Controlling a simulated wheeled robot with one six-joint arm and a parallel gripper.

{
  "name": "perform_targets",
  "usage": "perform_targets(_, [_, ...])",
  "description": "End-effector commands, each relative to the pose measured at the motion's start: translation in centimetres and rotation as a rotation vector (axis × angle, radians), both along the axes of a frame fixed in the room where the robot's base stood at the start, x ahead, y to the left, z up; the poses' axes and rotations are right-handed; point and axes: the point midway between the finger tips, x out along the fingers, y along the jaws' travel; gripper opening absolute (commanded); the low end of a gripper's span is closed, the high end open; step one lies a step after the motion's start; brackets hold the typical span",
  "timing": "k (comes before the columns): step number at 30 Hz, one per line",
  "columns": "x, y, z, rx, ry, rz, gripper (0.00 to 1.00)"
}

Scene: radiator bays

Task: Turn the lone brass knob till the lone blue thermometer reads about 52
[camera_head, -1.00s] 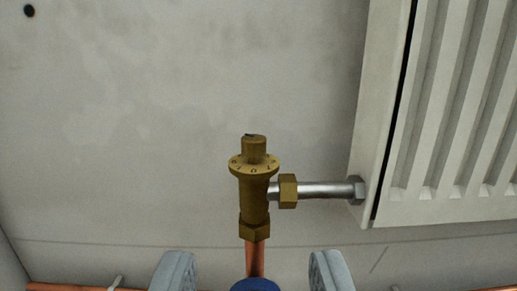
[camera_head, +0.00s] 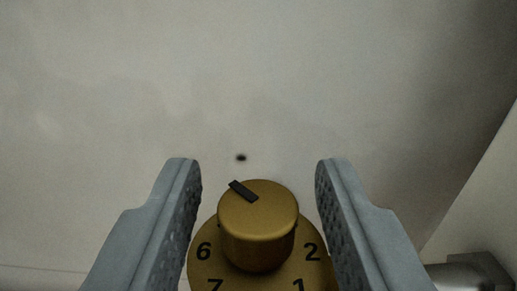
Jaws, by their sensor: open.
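The brass knob (camera_head: 258,228) is close in the lower middle of the view, a short cylinder with a dark pointer mark on its top, tilted toward the upper left. A brass dial ring (camera_head: 205,270) lies around its base, with 6, 7, 1 and 2 readable; the far numbers are hidden behind the knob. My gripper (camera_head: 258,180) is open, one finger on each side of the knob, with a gap on both sides. The blue thermometer is not in view.
A pale wall (camera_head: 250,80) fills the background, with a small dark spot (camera_head: 241,157) beyond the knob. At the lower right are a metal pipe fitting (camera_head: 470,272) and the pale radiator side (camera_head: 490,200).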

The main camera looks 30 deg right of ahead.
Motion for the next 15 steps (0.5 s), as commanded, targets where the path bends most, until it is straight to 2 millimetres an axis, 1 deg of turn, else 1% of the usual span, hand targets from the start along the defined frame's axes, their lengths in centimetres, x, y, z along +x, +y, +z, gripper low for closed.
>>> perform_targets(3, [0.32, -0.19, -0.02, 0.0, 0.0, 0.0, 0.4])
perform_targets(10, [0.34, -0.19, -0.01, 0.0, 0.0, 0.0, 0.4])
perform_targets(11, [0.34, -0.19, 0.0, 0.0, 0.0, 0.0, 0.36])
perform_targets(15, [0.33, -0.18, 0.0, 0.0, 0.0, 0.0, 0.09])
